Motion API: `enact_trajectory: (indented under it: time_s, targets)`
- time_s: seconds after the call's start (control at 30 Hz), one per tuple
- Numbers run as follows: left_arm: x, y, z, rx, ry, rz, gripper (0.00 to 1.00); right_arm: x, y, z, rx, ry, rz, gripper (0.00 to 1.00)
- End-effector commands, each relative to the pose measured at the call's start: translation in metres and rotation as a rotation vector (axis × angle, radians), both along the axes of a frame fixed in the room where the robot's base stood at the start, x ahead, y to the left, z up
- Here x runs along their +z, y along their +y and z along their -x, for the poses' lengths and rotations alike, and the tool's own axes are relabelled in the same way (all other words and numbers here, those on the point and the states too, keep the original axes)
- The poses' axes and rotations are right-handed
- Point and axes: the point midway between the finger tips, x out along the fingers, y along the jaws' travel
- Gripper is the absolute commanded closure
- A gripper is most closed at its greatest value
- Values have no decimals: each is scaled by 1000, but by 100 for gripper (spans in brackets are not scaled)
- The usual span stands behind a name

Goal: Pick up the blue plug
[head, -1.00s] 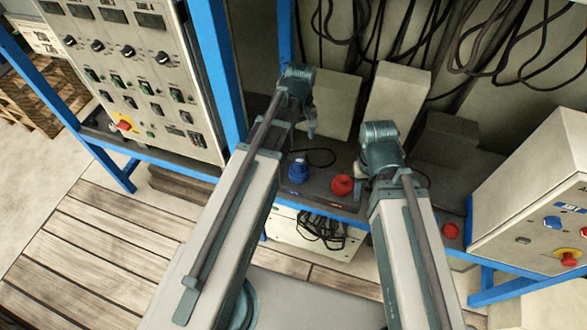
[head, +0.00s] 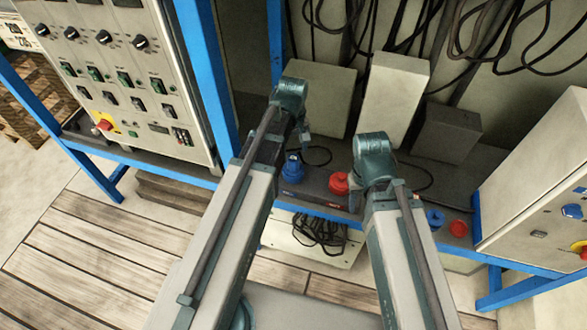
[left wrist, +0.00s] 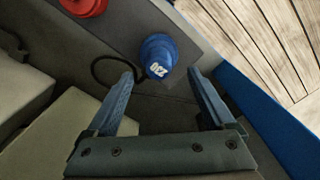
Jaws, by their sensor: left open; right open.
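A blue plug (head: 293,170) stands on the grey shelf, just in front of my left gripper (head: 305,132) in the head view. In the left wrist view the blue plug (left wrist: 158,52), marked with white characters, lies just beyond and between the tips of my open left gripper (left wrist: 161,72). The jaws are empty, and I see no contact. My right gripper (head: 355,200) is open, mostly hidden by its own arm, close to the right of a red plug (head: 339,184). A second blue plug (head: 435,218) is to the right of the right arm.
Another red plug (head: 458,228) is at the right, near a grey control box (head: 535,185). A switch cabinet (head: 115,75) and blue frame posts (head: 208,75) stand at left. A dark cable loops behind the blue plug.

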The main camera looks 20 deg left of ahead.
Motion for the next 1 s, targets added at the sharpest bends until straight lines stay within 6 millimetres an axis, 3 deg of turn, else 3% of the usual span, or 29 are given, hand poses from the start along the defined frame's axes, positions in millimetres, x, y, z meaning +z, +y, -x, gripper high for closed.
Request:
enact_trajectory:
  time_s: [0.17, 0.53, 0.83, 0.87, 1.0]
  targets:
    - [-8, 0, -1, 0, 0, 0, 13, -8, 0, 0, 0, 0, 0, 50]
    - [-51, 0, -4, 0, 0, 0, 13, -51, 0, 0, 0, 0, 0, 50]
    - [-51, 0, -4, 0, 0, 0, 13, -51, 0, 0, 0, 0, 0, 50]
    - [-51, 0, -4, 0, 0, 0, 15, -51, 0, 0, 0, 0, 0, 50]
    - [-51, 0, -4, 0, 0, 0, 40, -51, 0, 0, 0, 0, 0, 50]
